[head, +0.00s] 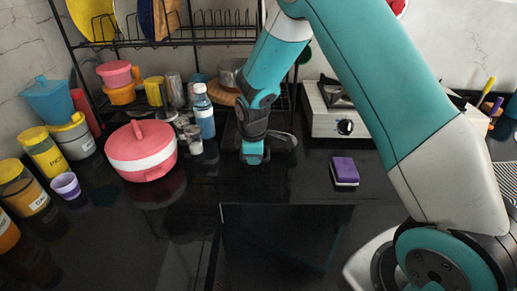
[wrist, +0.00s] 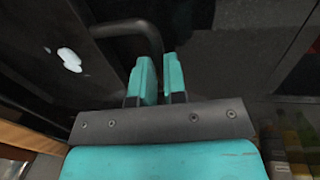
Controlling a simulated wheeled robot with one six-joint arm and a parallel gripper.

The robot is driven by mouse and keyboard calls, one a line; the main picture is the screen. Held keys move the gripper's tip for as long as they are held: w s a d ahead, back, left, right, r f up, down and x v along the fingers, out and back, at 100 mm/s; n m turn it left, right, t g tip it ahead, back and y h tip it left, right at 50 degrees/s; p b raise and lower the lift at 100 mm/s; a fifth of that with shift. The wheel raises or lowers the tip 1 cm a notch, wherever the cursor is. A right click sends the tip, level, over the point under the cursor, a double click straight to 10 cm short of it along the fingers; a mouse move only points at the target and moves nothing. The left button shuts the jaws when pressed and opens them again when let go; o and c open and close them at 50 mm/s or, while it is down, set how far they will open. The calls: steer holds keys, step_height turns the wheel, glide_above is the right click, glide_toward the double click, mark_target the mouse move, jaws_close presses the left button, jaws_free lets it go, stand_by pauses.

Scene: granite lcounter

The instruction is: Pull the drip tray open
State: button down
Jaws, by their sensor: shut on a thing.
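My gripper (head: 253,152) is low over the black counter, in front of the dish rack. In the wrist view its two teal fingertips (wrist: 158,78) are close together on a dark curved handle (wrist: 130,27). The handle passes down between the fingers and seems to belong to the drip tray. The dark tray (head: 278,122) lies low at the foot of the rack and is hard to tell from the black counter. My arm and gripper hide part of it, so how far out it sits cannot be told.
A purple sponge (head: 344,169) lies to the right, before a white stove (head: 345,123). The black counter (head: 190,225) in front is clear.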

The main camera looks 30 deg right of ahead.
steer(key=shift+s+a, duration=0.15)
steer(key=shift+s, duration=0.3)
steer(key=c, duration=1.2)
jaws_free()
steer(key=shift+o, duration=0.2)
steer(key=shift+a, duration=0.1)
steer(key=shift+r, duration=0.1)
step_height(320, 180, up, 17)
steer(key=s+a+b, duration=0.1)
steer(key=s, duration=0.1)
steer(key=shift+s+a, duration=0.3)
steer(key=shift+s, duration=0.1)
